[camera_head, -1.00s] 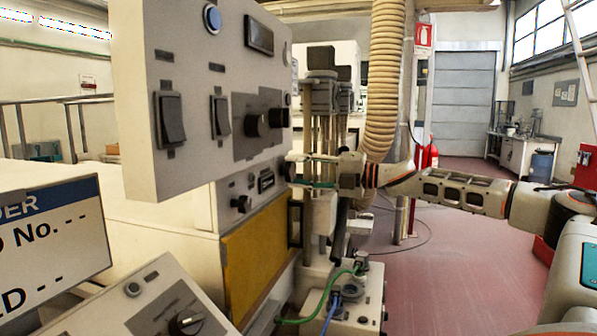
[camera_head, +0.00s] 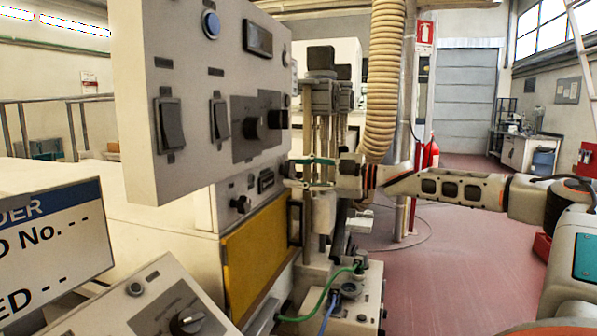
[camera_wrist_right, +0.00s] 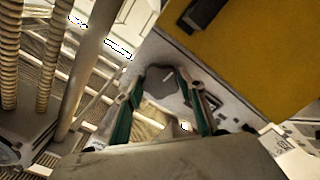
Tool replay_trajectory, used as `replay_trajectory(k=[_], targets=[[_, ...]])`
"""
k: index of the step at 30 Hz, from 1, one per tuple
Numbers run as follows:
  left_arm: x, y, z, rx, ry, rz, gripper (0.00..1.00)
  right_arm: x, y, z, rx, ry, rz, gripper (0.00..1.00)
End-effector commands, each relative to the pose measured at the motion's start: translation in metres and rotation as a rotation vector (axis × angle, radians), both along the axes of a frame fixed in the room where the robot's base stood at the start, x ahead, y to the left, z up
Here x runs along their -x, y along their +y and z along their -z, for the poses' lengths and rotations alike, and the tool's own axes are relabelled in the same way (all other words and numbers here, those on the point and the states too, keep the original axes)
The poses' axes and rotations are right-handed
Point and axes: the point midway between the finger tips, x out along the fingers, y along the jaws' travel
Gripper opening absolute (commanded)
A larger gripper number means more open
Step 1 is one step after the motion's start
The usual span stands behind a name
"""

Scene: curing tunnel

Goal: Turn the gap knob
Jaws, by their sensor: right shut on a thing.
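In the right wrist view a dark knob (camera_wrist_right: 162,82) with a pale mark on its face sits on a light panel, below the yellow panel's corner. My right gripper (camera_wrist_right: 160,92) has its two green-padded fingers on either side of the knob, shut on it. In the head view my right gripper (camera_head: 292,172) reaches in from the right to the machine's right side, beside the small control strip (camera_head: 252,188). My left gripper is not in view.
A large tilted switch panel (camera_head: 190,60) with rocker switches and black knobs overhangs the gripper's left. The yellow panel (camera_head: 255,250) is below. A corrugated hose (camera_head: 385,75) and posts stand behind. A box with green and blue cables (camera_head: 350,312) stands below. Red floor is open at right.

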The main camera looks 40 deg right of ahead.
Motion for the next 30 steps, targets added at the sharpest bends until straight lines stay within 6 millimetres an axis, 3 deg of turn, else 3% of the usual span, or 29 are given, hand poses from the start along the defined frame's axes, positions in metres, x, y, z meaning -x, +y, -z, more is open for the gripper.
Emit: replay_trajectory(k=[18, 30], targets=[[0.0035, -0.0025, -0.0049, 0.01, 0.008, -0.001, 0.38, 0.0009, 0.0018, -0.0003, -0.487, 0.254, -0.001, 0.17], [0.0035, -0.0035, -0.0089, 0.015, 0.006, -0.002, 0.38, 0.0009, 0.002, 0.0002, -0.653, 0.338, -0.002, 0.17]])
